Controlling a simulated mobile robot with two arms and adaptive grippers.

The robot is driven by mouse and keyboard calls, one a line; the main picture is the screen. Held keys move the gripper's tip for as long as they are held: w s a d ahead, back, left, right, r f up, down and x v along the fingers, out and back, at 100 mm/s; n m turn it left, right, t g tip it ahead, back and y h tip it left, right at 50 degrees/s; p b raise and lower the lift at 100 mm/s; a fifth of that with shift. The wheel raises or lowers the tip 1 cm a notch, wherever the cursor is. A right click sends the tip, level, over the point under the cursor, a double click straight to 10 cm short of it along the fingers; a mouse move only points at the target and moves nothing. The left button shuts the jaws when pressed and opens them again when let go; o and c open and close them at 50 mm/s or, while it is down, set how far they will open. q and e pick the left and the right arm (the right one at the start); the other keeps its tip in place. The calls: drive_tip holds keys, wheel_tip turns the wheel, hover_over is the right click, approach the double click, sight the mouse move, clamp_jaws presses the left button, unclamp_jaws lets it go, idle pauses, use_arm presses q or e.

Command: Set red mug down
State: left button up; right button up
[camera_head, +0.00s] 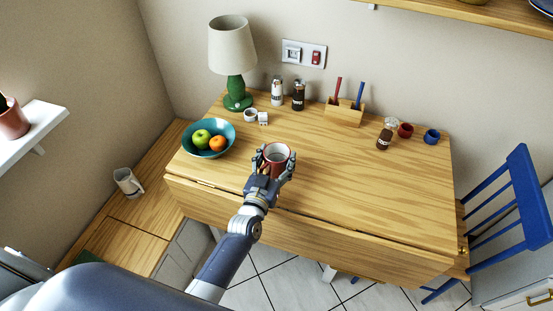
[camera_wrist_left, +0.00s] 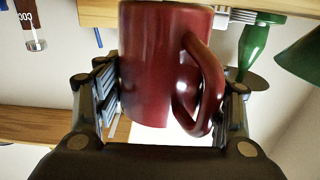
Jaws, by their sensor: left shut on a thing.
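The red mug (camera_head: 277,153) is in my left gripper (camera_head: 271,172) at the front-left part of the wooden table (camera_head: 340,195). The gripper's fingers are shut around its sides. In the left wrist view the red mug (camera_wrist_left: 165,65) fills the middle, between the two fingers of my left gripper (camera_wrist_left: 170,110). Its handle (camera_wrist_left: 205,85) faces right in that view. I cannot tell whether the mug's base touches the table or is just above it. My right gripper is in neither view.
A teal bowl (camera_head: 229,143) of fruit stands left of the mug. Behind are a green lamp (camera_head: 237,88), a white cup (camera_head: 250,115), two shakers, a wooden holder (camera_head: 343,116), a jar (camera_head: 386,135) and small red and blue cups. The table right of the mug is clear.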

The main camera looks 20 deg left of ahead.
use_arm(q)
drive_tip(key=shift+f, duration=0.15)
drive_tip(key=shift+f, duration=0.15)
drive_tip(key=o, duration=1.2)
drive_tip(key=shift+r, duration=0.25)
drive_tip(key=s, duration=1.2)
drive_tip(key=shift+a+f+b, duration=0.15)
drive_tip(key=shift+b, duration=0.15)
